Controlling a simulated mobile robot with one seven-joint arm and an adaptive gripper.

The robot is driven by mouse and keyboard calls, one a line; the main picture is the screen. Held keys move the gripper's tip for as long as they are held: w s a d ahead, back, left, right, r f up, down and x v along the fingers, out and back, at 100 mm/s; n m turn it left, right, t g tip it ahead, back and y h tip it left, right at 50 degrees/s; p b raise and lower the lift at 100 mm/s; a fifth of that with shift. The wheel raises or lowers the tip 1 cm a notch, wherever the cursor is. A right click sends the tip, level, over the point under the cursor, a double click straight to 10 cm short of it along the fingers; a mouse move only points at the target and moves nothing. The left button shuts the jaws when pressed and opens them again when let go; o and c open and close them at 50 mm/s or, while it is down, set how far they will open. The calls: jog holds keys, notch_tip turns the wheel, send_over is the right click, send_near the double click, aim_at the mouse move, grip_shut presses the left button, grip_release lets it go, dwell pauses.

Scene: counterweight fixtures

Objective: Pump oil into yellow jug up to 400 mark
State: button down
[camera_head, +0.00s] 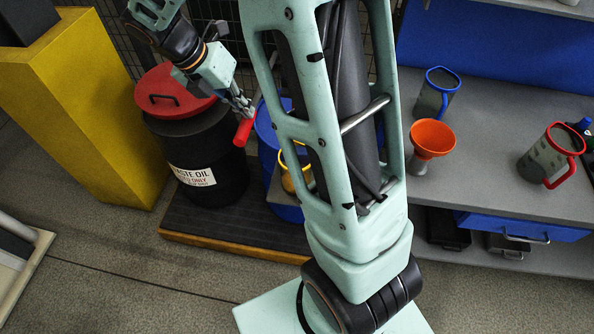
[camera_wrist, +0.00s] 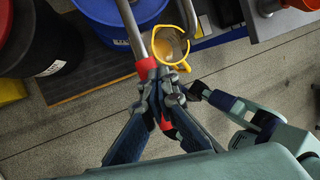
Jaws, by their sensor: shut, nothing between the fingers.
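The yellow jug (camera_head: 287,181) is partly hidden behind my arm in the head view. In the wrist view the yellow jug (camera_wrist: 158,44) shows from above, its rim and handle visible beside the blue drum (camera_wrist: 150,8); its mark and oil level cannot be read. A pump lever with a red grip (camera_head: 243,132) sticks out near the blue drum. My gripper (camera_head: 249,111) is at the red grip. In the wrist view my gripper (camera_wrist: 165,83) is shut, with red showing above and below its fingers; whether they touch the grip is unclear.
A black waste oil drum (camera_head: 215,160) with a red lid stands left of the blue drum. A grey bench (camera_head: 480,150) at right holds a blue-rimmed jug (camera_head: 437,92), an orange funnel (camera_head: 432,138) and a red-rimmed jug (camera_head: 548,157). A yellow cabinet (camera_head: 75,115) stands left.

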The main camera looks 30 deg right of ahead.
aim_at(247, 121)
notch_tip(247, 121, up, 9)
jog(key=p, duration=0.4)
jog(key=shift+p, duration=0.4)
jog(key=shift+r, duration=0.1)
notch_tip(247, 121, down, 13)
jog(key=b, duration=0.7)
jog(key=shift+r+p, duration=0.55)
jog(key=shift+p, duration=0.1)
notch_tip(247, 121, up, 12)
jog(key=p, duration=0.5)
jog(key=shift+p, duration=0.35)
jog(key=shift+f, duration=0.1)
